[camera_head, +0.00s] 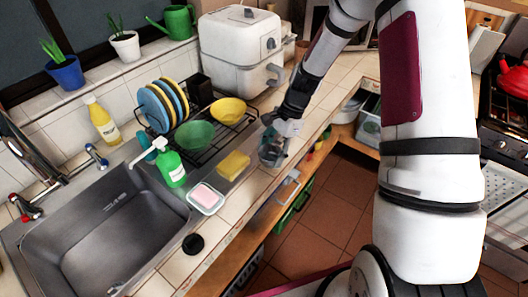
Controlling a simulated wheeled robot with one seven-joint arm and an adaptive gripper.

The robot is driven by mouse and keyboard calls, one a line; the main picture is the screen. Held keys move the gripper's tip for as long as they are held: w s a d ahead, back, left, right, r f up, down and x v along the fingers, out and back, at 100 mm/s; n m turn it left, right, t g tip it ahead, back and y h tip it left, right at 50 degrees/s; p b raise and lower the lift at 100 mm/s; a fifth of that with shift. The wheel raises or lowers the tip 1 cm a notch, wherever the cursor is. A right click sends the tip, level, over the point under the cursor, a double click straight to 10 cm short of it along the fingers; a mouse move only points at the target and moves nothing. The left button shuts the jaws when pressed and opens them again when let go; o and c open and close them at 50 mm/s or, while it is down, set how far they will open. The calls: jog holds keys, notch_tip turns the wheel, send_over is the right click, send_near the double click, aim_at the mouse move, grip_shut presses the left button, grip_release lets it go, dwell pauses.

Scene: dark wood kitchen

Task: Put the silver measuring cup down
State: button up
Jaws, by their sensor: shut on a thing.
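My gripper (277,136) is at the front edge of the tiled counter, to the right of the yellow sponge (234,165). It is shut on the silver measuring cup (271,156), which shows as a small greyish shape below the fingers. The gripper hides part of the cup. I cannot tell whether the cup touches the counter or hangs just above it.
A dish rack (243,126) with plates, a green bowl (195,135) and a yellow bowl (228,111) stands behind. A green soap bottle (170,166) and a pink soap dish (206,198) are near the sink (100,230). Counter tiles right of my gripper look clear.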

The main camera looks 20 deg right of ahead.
aim_at(265, 153)
jog(key=w, duration=0.1)
jog(key=w+a, duration=0.1)
jog(key=w, duration=0.1)
jog(key=shift+w+f, duration=0.2)
jog(key=shift+w, duration=0.1)
jog(key=shift+w+f, duration=0.15)
jog(key=shift+f, duration=0.15)
jog(key=shift+f+p, duration=0.45)
jog(key=shift+f, duration=1)
jog(key=shift+f, duration=0.2)
jog(key=o, duration=1.2)
jog(key=shift+c, duration=0.2)
jog(key=shift+r, duration=0.1)
